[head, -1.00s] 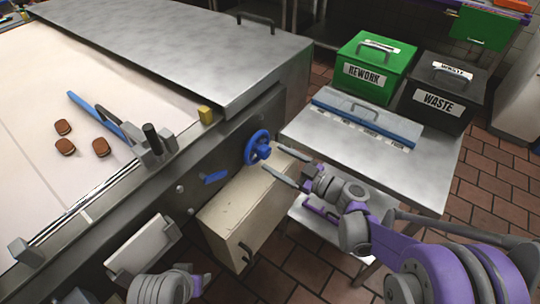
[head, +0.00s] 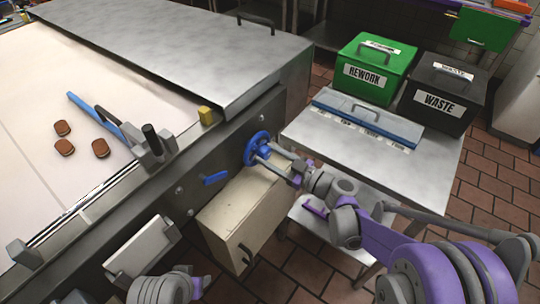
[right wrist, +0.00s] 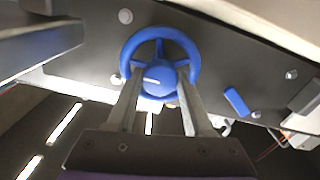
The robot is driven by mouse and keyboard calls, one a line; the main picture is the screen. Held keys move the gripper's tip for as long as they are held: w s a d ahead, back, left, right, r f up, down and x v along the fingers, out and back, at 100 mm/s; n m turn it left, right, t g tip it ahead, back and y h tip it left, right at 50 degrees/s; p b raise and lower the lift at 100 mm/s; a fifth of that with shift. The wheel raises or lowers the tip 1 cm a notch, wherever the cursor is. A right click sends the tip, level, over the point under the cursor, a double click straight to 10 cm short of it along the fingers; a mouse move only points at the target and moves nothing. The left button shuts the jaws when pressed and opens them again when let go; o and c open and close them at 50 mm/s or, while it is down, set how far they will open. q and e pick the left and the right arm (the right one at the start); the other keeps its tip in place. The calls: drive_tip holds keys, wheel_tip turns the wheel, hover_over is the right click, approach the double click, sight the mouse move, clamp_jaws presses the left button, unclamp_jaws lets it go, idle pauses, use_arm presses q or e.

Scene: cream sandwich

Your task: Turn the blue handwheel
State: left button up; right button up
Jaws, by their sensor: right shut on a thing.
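The blue handwheel (head: 250,141) sits on the dark side panel of the steel machine, with a round blue hub at its middle. My right gripper (head: 262,153) reaches it from the right. In the right wrist view the wheel's rim (right wrist: 199,64) and spokes show clearly, and a white mark is on the hub (right wrist: 152,80). The two fingers of my right gripper (right wrist: 158,88) lie on either side of the hub and are shut on it.
A blue lever (head: 215,179) is left of the wheel on the panel. A beige box (head: 232,212) stands below. A green REWORK box (head: 375,72) and black WASTE box (head: 440,90) stand behind.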

clamp_jaws()
drive_tip(key=shift+m, duration=0.3)
